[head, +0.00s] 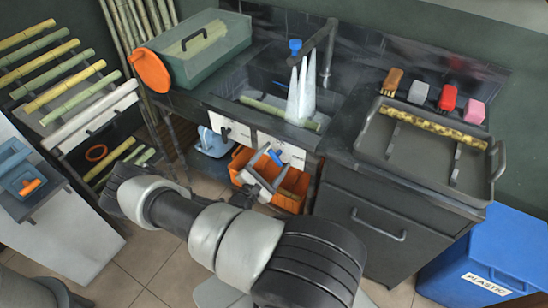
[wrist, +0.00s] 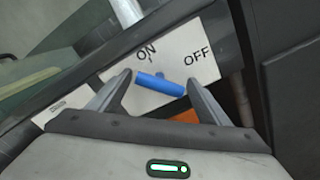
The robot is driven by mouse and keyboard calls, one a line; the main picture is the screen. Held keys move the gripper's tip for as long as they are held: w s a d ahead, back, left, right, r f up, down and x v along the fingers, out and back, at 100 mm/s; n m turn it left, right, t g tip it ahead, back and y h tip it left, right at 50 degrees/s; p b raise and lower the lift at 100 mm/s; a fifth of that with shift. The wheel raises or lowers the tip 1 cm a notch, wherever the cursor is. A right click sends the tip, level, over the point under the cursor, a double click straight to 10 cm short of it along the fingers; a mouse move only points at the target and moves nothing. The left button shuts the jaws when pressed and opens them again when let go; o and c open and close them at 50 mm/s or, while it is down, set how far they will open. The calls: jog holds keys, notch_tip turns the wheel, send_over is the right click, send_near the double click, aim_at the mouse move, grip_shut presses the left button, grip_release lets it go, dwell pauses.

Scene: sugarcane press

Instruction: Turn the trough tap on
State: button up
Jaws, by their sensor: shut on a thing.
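The blue tap lever (wrist: 160,84) sits on a white plate (wrist: 125,92) marked ON and OFF in the wrist view. A small nub on its upper side points roughly towards ON. My gripper (wrist: 163,82) is shut on the lever, one finger at each end. In the head view my gripper (head: 266,163) is at the front of the trough counter, and a bit of the blue lever (head: 274,156) shows beside it. White streams of water (head: 302,92) fall from the dark spout (head: 318,40) into the trough (head: 337,100), where a green cane lies.
An orange crate (head: 290,200) stands below the counter, under my gripper. A green box (head: 205,62) stands left of the trough. A blue plastic bin (head: 500,245) is at the right.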

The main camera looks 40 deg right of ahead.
jog(key=shift+s+d+f+m, duration=0.1)
jog(key=shift+s+f+m, duration=0.25)
jog(key=shift+m, duration=0.45)
jog(key=o, duration=0.7)
jog(key=shift+o, duration=0.4)
jog(key=shift+r, duration=0.1)
jog(key=shift+w+r+p, duration=0.1)
jog(key=shift+w+p, duration=0.1)
jog(key=shift+p, duration=0.1)
jog(key=shift+a, duration=0.2)
jog(key=v, duration=1.7)
